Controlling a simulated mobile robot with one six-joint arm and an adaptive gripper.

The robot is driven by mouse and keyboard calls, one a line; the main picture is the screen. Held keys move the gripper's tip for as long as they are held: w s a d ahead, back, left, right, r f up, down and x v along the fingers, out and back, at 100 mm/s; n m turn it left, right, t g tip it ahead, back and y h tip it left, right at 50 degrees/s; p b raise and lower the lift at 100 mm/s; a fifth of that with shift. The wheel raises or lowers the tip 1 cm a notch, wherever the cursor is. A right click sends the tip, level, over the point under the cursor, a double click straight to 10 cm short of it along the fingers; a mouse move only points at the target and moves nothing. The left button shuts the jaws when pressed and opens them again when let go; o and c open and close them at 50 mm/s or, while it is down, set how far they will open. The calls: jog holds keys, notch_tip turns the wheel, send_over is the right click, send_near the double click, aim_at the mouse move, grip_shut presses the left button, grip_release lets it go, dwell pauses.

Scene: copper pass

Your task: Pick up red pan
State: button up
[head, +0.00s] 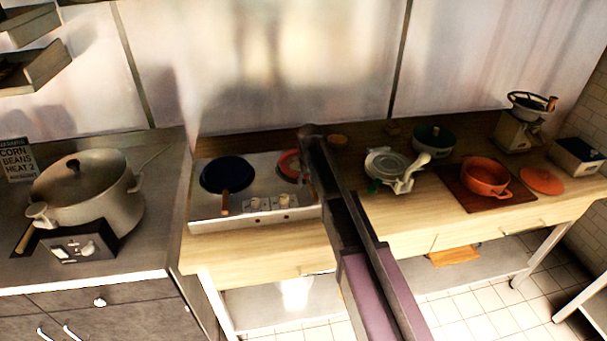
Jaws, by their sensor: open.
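A red round pan (289,164) shows at the right burner of the hot plate (255,215). My dark arm crosses in front of it and hides its right part, so I cannot see its handle. A dark blue pan (226,173) with a wooden handle sits on the left burner beside it. An orange-red pot (487,177) stands on a brown board farther right, with an orange-red lid (541,181) next to it. I cannot make out my gripper's fingers in this view.
A big metal pot (84,190) stands on the dark counter at left. A white scale (393,168), a dark green pot (434,140), a grinder (524,120) and a box (577,155) stand on the right counter. Bare wood (262,254) runs along the hot plate's front.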

jog(key=shift+c, duration=0.2)
grip_shut()
jog(key=shift+r, duration=0.15)
dwell(0.4)
jog(key=shift+r+p, duration=1.75)
jog(key=shift+p, duration=0.1)
jog(key=s+d+r+p, duration=0.1)
jog(key=s+d, duration=0.2)
jog(key=s, duration=1.2)
jog(key=shift+s+r, duration=0.15)
jog(key=shift+s, duration=0.2)
jog(key=shift+d, duration=0.1)
